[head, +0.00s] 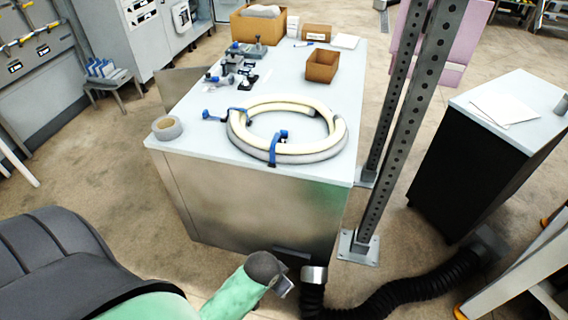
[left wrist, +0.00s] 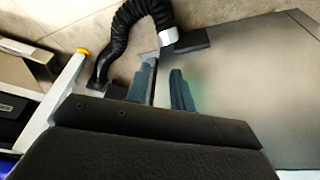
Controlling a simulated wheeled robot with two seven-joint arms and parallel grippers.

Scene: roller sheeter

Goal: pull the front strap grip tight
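A pale cream and grey ring (head: 238,138) lies flat on the front part of the white-topped bench (head: 190,140). The front blue strap grip (head: 281,134) sits at the ring's near side, with a blue strap (head: 273,152) running down over the ring. A second blue strap piece (head: 213,115) lies at the ring's left side. My left gripper (head: 284,288) is low in front of the bench, below the top and apart from the ring and strap. Its two fingers stand apart and empty in the left wrist view (left wrist: 164,78). My right gripper is not in view.
A tape roll (head: 167,128) sits at the bench's front left corner. Steel uprights (head: 395,130) stand at its right. A black hose (head: 400,290) with a silver end (head: 314,275) lies near my left gripper. Blue tools (head: 235,62) and boxes (head: 322,66) are farther back.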

